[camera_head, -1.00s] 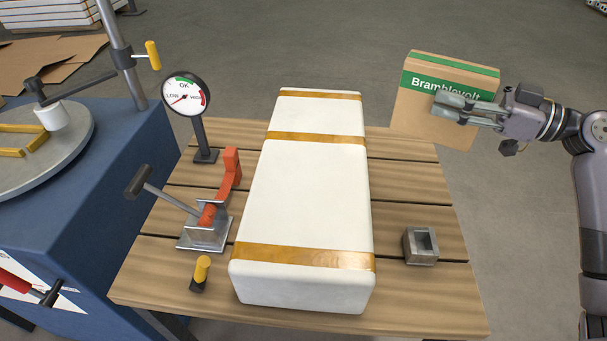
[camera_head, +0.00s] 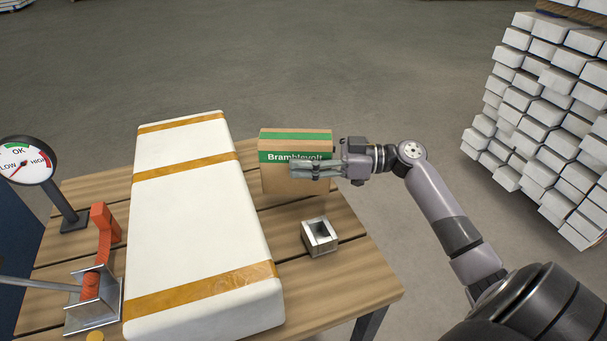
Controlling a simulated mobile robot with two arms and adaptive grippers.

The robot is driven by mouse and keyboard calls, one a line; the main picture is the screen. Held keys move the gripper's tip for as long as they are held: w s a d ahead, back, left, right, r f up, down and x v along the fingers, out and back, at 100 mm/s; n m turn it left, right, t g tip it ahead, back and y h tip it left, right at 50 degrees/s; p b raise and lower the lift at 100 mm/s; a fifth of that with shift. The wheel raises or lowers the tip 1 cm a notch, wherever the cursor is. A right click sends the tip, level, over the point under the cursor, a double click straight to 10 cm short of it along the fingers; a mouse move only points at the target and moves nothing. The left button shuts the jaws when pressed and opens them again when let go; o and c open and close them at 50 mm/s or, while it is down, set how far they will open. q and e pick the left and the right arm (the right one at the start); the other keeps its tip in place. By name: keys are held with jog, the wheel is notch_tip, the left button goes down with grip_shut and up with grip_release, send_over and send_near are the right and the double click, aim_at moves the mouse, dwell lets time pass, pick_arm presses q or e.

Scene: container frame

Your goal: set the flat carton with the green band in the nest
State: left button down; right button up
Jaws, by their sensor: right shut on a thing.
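The flat brown carton (camera_head: 277,183) has a green band marked "Bramblevolt" and a green stripe on its top. It is upright in the head view, by the far right part of the table. My right gripper (camera_head: 292,170) is shut on it, reaching in from the right with its fingers across the front face. I cannot tell whether the carton's bottom touches the table. A small square metal holder with a hollow centre (camera_head: 309,245), perhaps the nest, sits on the table nearer than the carton and apart from it. Its hollow looks empty. My left gripper is not in view.
A long white package (camera_head: 190,215) with tan bands lies along the wooden table (camera_head: 350,290), left of the holder. A red-handled clamp (camera_head: 104,235) and a dial gauge (camera_head: 28,160) stand further left. Stacked white boxes (camera_head: 550,110) stand on the floor at right.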

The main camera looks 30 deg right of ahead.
notch_tip(320, 180, down, 4)
jog(key=shift+f+b, duration=0.15)
jog(key=shift+b, duration=0.15)
jog(key=o, duration=1.6)
jog(key=shift+c, duration=0.2)
